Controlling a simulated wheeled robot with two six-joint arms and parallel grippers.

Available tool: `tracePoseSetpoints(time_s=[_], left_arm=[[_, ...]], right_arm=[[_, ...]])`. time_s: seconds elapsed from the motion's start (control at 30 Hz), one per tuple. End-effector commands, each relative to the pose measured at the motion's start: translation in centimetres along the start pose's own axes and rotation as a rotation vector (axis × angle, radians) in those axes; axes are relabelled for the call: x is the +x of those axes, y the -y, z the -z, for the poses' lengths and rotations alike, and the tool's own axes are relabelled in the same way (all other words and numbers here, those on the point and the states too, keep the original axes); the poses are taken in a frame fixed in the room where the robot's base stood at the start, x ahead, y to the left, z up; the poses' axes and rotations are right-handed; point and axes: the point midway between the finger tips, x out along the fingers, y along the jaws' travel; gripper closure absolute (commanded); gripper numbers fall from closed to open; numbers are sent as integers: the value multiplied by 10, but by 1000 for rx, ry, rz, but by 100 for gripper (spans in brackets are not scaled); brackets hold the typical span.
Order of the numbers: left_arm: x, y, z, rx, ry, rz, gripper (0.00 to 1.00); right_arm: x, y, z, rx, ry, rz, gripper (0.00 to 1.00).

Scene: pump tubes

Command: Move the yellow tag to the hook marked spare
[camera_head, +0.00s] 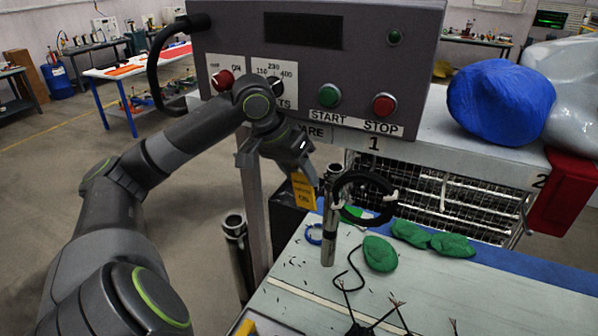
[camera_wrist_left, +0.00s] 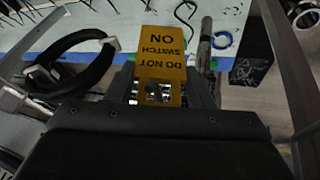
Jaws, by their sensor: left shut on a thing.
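The yellow tag (camera_head: 304,192) hangs from my left gripper (camera_head: 301,166), which is shut on it in front of the bench edge, below the control box. In the left wrist view the tag (camera_wrist_left: 160,62) reads "DO NOT SWITCH ON" upside down, and its near end is between the fingers. A label ending in "ARE" (camera_head: 316,133) shows on the box's lower edge, its start covered by my left wrist. I cannot make out a hook at this label. My right gripper is out of view.
The grey control box (camera_head: 350,65) has a green START button (camera_head: 330,95) and a red STOP button (camera_head: 384,105). Right of the tag are an upright metal tube (camera_head: 329,235) and a black ring (camera_head: 387,212). Green pads (camera_head: 380,254) and dark cables lie on the table.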

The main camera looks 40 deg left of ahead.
Motion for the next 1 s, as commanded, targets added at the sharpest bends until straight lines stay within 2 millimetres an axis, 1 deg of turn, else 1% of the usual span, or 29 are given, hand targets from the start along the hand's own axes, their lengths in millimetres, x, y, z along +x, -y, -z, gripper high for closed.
tracePoseSetpoints(time_s=[0.13, 0.17, 0.33, 0.6, 0.73, 0.87, 1.0], left_arm=[[0, 0, 0, -1, 0, 0, 85], [0, 0, 0, -1, 0, 0, 49], [0, 0, 0, -1, 0, 0, 27], [0, 0, 0, -1, 0, 0, 26], [-3, 1, 0, 0, -1, 1, 26], [-14, 2, 0, 0, -2, 3, 26], [-31, 2, 0, -1, -4, 6, 26]], right_arm=[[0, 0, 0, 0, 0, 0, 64], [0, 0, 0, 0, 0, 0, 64], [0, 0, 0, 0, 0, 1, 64], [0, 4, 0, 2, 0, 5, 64], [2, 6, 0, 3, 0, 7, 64], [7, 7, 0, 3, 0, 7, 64], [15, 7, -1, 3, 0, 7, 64]])
